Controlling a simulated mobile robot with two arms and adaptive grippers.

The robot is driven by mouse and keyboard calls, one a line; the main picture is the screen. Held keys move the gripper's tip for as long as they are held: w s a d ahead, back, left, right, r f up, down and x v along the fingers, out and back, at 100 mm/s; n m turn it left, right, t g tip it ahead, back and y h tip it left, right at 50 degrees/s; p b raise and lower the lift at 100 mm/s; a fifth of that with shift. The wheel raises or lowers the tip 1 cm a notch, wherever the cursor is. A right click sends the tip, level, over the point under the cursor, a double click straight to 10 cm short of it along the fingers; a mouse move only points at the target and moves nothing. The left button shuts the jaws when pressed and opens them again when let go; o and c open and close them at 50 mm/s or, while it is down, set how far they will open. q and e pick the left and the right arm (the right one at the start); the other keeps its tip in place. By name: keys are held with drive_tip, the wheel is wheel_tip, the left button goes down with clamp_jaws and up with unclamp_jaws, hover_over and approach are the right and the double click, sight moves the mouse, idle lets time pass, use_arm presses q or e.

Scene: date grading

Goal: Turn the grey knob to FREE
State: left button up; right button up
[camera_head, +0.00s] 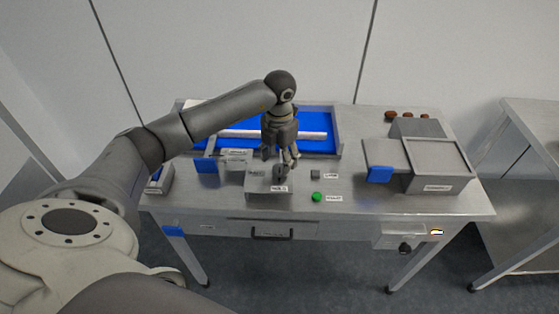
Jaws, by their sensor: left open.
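A grey box (258,185) stands near the front middle of the steel table, with a small label on it that is too small to read surely. A dark grey knob (280,172) seems to sit on this box, directly below my left gripper (286,164). My left gripper is open and points down, with its fingertips close to the knob. I cannot tell whether they touch it or which way the knob points, since the fingers partly hide it. My right gripper is not in view.
A green button (317,197) and a small grey block (315,174) lie right of the box. A blue tray (338,142) is behind. A grey bin (437,185) with a blue flap (379,175) stands at right. A dark round knob (405,248) is on the table's front.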

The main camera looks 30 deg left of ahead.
sight(280, 168)
use_arm(q)
drive_tip(key=shift+f+p, duration=0.3)
drive_tip(key=shift+f, duration=1.25)
drive_tip(key=shift+c, duration=0.3)
drive_tip(key=c, duration=1)
